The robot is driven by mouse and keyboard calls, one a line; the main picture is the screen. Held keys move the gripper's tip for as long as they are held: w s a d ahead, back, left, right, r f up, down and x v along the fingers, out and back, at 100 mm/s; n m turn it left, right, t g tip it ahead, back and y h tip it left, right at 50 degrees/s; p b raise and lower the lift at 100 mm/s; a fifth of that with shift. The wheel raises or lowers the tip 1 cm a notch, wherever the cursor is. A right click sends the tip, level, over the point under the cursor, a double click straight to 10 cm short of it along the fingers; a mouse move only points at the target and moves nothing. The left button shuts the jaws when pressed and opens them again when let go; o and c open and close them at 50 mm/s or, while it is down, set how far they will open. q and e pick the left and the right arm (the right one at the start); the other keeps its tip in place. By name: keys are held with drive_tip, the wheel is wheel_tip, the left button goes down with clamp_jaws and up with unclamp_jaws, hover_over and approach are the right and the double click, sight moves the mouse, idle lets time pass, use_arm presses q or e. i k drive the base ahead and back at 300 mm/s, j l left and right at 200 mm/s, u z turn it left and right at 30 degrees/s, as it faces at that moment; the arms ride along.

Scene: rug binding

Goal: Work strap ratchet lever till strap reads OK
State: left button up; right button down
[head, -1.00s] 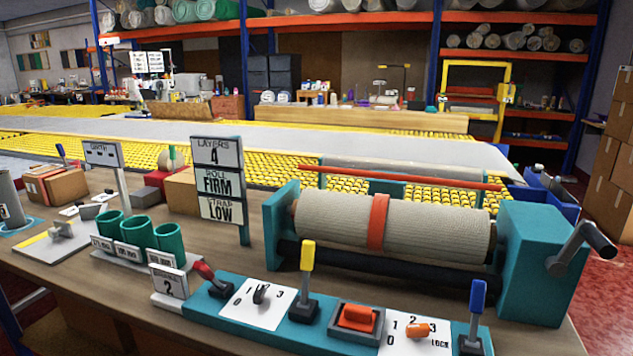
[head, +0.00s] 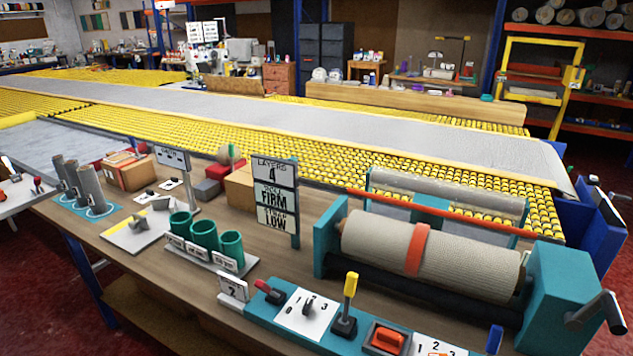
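A beige rug roll (head: 465,257) lies in the teal winding stand, with an orange strap (head: 417,249) around its middle. The sign (head: 275,205) reads LAYERS 4, a blurred middle line ending in FIRM, and a bottom line reading LOW. On the teal control panel stand a red-handled lever (head: 268,291), a dial on a white 0-to-3 plate (head: 306,313), a yellow-handled lever (head: 348,300), an orange rocker (head: 386,339) and a blue-handled lever (head: 494,340), cut off at the bottom. Which one is the strap ratchet lever is not labelled. Neither gripper is in view.
Green cups (head: 204,237) and a small sign reading 2 (head: 233,289) stand left of the panel. Grey cylinders (head: 90,187) and a cardboard box (head: 127,171) are farther left. A crank (head: 598,309) sticks out at the right. A yellow roller conveyor (head: 330,165) runs behind.

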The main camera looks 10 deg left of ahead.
sight(351, 280)
drive_tip(key=k+l, duration=0.1)
drive_tip(key=l, duration=0.9)
drive_tip(key=l+z, duration=0.1)
drive_tip(key=l, duration=0.9)
drive_tip(key=k+l, duration=0.05)
